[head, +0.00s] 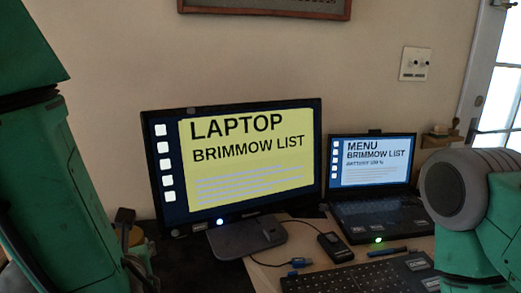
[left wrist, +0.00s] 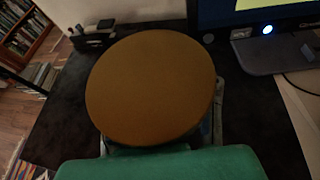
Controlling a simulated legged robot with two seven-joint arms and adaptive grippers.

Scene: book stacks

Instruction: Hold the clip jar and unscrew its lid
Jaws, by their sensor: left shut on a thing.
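The clip jar's lid (left wrist: 150,85), a wide, round, brown-orange disc, fills the middle of the left wrist view, seen from above.
A dark desk surface (left wrist: 265,115) surrounds the jar. A monitor (head: 245,160) stands beyond, on a grey stand (head: 247,237). A laptop (head: 375,180), a mouse-like black device (head: 333,246) and a keyboard (head: 355,279) are at the right. A black organizer (left wrist: 93,35) stands behind the jar.

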